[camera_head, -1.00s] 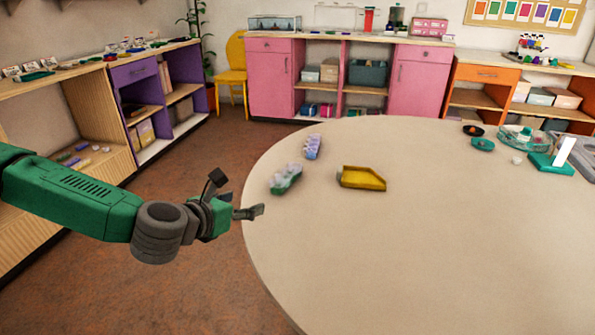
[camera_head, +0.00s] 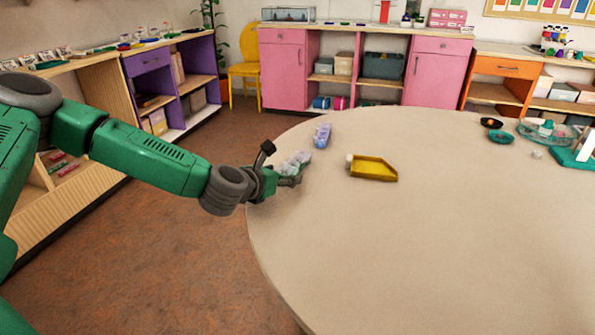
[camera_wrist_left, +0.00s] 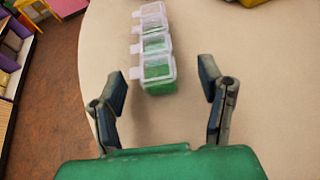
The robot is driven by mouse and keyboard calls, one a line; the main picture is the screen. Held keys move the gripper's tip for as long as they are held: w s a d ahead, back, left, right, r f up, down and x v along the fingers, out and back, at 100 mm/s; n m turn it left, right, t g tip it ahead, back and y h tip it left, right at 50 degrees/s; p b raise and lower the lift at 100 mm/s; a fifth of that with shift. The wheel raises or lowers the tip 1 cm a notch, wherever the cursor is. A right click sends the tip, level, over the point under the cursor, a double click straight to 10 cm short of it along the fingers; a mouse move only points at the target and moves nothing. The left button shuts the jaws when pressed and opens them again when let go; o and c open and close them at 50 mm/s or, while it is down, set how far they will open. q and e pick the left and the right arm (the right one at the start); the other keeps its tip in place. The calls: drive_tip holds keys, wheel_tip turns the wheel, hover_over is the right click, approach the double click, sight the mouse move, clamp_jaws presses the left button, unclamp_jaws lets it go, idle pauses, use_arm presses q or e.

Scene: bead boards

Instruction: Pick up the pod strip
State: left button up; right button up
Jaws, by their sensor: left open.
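A pod strip (camera_head: 298,159) of clear lidded cups with green inside lies near the table's left edge, partly hidden by my gripper in the head view. In the left wrist view the strip (camera_wrist_left: 155,45) runs away from me, its near cup close to the gap between the fingers. My left gripper (camera_head: 280,164) is open, with one finger on each side of that gap and nothing held. A second strip with purple contents (camera_head: 322,135) lies just beyond. My right gripper is not in view.
A yellow tray (camera_head: 384,176) lies to the right of the strips, with a small white piece at its left end. Dark and teal dishes (camera_head: 501,137) and a clear round container stand at the far right. The round table's (camera_head: 430,250) front and middle are clear.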

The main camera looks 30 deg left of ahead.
use_arm(q)
drive_tip(key=shift+w+a+f, duration=0.2)
drive_tip(key=shift+w+f, duration=0.2)
drive_tip(key=shift+w, duration=0.25)
drive_tip(key=shift+w+a+f, duration=0.15)
drive_tip(key=shift+w+a, duration=0.05)
drive_tip(key=shift+w, duration=0.05)
drive_tip(key=shift+a, duration=0.3)
drive_tip(key=shift+d, duration=0.4)
drive_tip(key=c, duration=1.3)
drive_tip(key=shift+d, duration=0.1)
drive_tip(key=shift+c, duration=0.5)
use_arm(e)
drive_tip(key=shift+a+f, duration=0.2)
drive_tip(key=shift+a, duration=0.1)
